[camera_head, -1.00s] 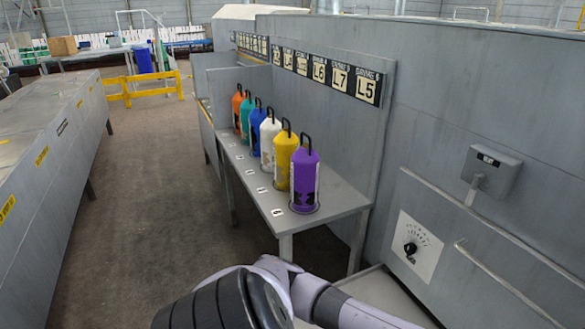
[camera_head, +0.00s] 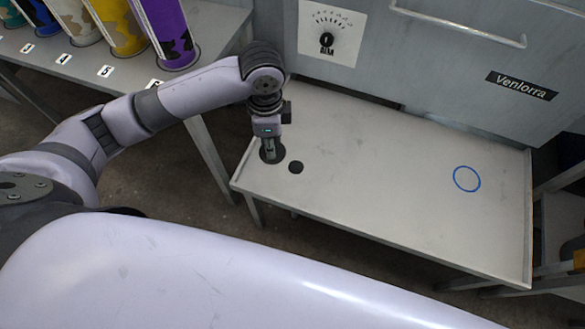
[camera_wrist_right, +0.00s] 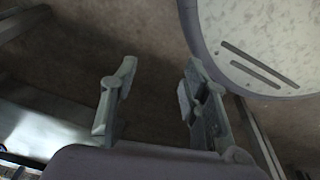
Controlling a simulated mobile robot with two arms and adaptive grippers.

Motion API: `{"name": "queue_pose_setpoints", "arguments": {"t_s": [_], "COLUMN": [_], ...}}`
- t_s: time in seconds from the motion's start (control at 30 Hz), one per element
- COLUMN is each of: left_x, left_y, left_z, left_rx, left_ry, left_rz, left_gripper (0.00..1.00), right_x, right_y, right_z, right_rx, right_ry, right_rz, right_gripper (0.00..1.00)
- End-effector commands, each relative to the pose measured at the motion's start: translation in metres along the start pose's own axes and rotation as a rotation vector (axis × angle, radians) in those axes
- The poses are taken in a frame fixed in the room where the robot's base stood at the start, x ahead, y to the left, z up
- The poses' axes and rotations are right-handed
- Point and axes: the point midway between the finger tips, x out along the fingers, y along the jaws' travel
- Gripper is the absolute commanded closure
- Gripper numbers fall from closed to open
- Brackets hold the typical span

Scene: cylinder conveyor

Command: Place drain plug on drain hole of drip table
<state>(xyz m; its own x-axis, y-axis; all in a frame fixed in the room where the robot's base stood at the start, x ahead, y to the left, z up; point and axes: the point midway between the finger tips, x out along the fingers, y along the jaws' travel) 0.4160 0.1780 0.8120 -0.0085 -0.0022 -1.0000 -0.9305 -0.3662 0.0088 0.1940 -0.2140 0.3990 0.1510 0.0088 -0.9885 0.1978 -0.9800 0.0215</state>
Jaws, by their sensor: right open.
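The drip table (camera_head: 390,180) is a pale grey table with a low rim. Two dark round shapes are near its left corner: a larger grey-black disc (camera_head: 279,153) and a smaller black circle (camera_head: 296,167) just right of it. I cannot tell for sure which is the drain plug and which is the drain hole. My left gripper (camera_head: 268,154) points down over the larger disc and partly hides it. Whether its fingers touch or grip it is too small to tell. My right gripper (camera_wrist_right: 155,85) is open and empty in the right wrist view, over brown floor.
A blue ring (camera_head: 467,179) is marked on the table's right part; the tabletop between is clear. A grey wall with a dial (camera_head: 326,40) and a handle (camera_head: 458,25) stands behind. Coloured cylinders, including a purple one (camera_head: 167,35), stand on a shelf upper left.

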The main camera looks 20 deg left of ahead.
Motion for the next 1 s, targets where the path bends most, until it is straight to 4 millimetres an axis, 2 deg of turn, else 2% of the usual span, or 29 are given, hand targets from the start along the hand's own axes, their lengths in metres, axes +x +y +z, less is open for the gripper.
{"name": "queue_pose_setpoints", "arguments": {"t_s": [0.03, 0.2, 0.4, 0.6, 0.8, 1.0], "left_x": [0.017, 0.031, 0.044, 0.051, 0.049, 0.052], "left_y": [-0.009, -0.031, -0.054, -0.074, -0.085, -0.088], "left_z": [-0.006, -0.020, -0.036, -0.051, -0.061, -0.064], "left_rx": [0.125, 0.575, 1.107, 1.617, 1.980, 2.128], "left_ry": [0.001, -0.001, -0.002, -0.005, -0.006, -0.006], "left_rz": [-0.005, -0.004, -0.005, -0.008, -0.010, -0.007], "left_gripper": [1.00, 1.00, 1.00, 1.00, 1.00, 1.00], "right_x": [0.014, 0.017, 0.011, -0.002, -0.018, -0.031], "right_y": [0.000, 0.001, 0.003, 0.004, 0.006, 0.006], "right_z": [-0.009, -0.040, -0.068, -0.088, -0.096, -0.099], "right_rx": [0.002, 0.007, 0.013, 0.017, 0.021, 0.022], "right_ry": [0.011, 0.033, 0.060, 0.085, 0.101, 0.108], "right_rz": [0.001, 0.003, 0.006, 0.009, 0.012, 0.013], "right_gripper": [0.58, 0.58, 0.58, 0.58, 0.58, 0.58]}}
